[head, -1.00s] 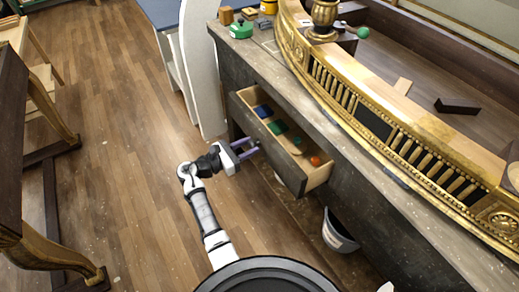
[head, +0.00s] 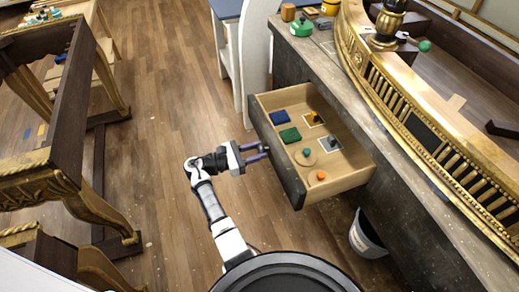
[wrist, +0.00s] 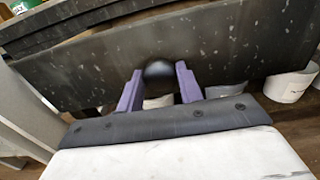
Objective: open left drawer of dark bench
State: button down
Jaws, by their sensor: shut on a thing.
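The dark bench (head: 290,68) runs along the right side of the head view. Its left drawer (head: 278,152) is pulled well out, with a dark worn front and a pale wooden inside. My gripper (head: 262,153) is at the middle of the drawer front. In the wrist view, the purple fingers of my gripper (wrist: 160,90) are shut on a round black knob (wrist: 159,70) on the drawer front (wrist: 230,45). In the head view the knob is hidden by the fingers.
A white bucket (head: 366,236) stands under the bench. A gilt-legged table (head: 70,110) stands at left. Open wooden floor (head: 165,110) lies between.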

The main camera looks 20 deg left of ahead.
jog(key=c, duration=0.9)
grip_release()
jog(key=b+v, duration=0.3)
jog(key=v, duration=1)
jog(key=shift+s+a, duration=0.25)
jog(key=shift+a, duration=0.1)
